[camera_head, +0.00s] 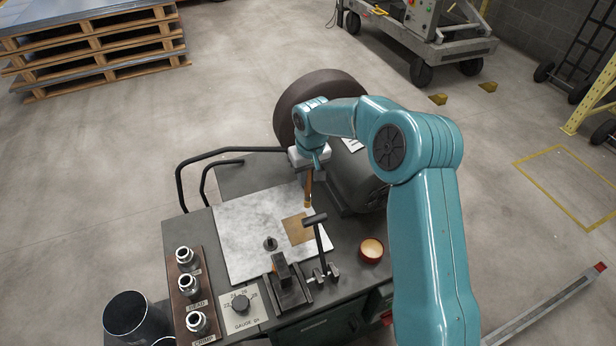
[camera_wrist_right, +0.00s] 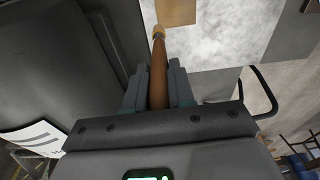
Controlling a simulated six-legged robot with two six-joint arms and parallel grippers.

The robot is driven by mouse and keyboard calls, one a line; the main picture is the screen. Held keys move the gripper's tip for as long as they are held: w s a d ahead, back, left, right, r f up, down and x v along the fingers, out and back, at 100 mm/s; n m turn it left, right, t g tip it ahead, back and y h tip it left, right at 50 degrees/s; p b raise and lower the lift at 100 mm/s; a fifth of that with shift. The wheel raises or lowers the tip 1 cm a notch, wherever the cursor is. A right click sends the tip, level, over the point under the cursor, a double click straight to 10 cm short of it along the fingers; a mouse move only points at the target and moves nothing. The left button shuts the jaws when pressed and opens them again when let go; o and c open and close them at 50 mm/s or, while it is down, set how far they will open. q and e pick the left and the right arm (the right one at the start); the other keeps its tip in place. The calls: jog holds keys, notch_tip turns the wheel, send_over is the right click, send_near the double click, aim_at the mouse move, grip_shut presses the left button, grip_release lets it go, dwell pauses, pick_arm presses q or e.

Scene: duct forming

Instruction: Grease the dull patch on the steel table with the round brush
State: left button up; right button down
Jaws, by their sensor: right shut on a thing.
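The dull patch (camera_head: 297,229) is a brown-tan square on the pale mottled steel plate (camera_head: 240,220) of the table. It also shows at the top of the wrist view (camera_wrist_right: 176,12). My right gripper (camera_head: 309,172) is shut on the brown handle of the round brush (camera_head: 308,192). In the wrist view the handle (camera_wrist_right: 158,75) runs between the fingers, with a light tip pointing at the patch. The tip appears over the patch's far right edge; whether it touches cannot be told. A red-brown pot (camera_head: 371,250) with pale contents stands right of the plate. My left gripper is out of view.
A dark knob (camera_head: 270,243) sits on the plate. A dark drum-like body is behind the gripper.

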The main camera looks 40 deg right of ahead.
jog(key=shift+r+p, duration=0.3)
jog(key=shift+r, duration=0.55)
jog(key=shift+d, duration=0.1)
jog(key=shift+r, duration=0.1)
